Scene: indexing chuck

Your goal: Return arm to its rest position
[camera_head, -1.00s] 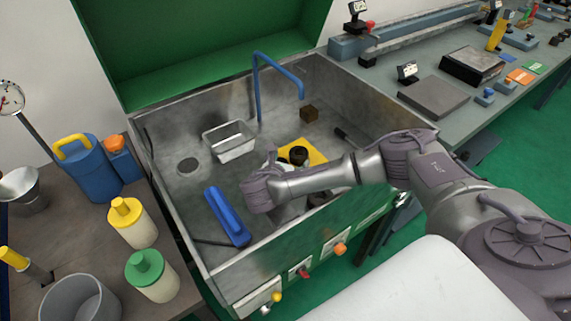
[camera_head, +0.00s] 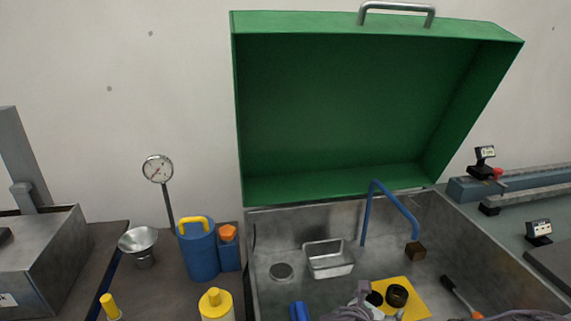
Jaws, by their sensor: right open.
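My right arm (camera_head: 525,315) shows only as a sliver at the bottom right edge. My right gripper (camera_head: 362,303) is at the bottom edge, low in the metal basin (camera_head: 320,232), and is mostly cut off. It is open. It is beside the yellow mat (camera_head: 412,304), which has dark round parts (camera_head: 397,295) on it. I cannot tell whether the gripper touches them. My left gripper is not in view.
The open green lid (camera_head: 335,110) stands behind the basin. A blue can (camera_head: 199,252) and funnel (camera_head: 138,243) stand left.

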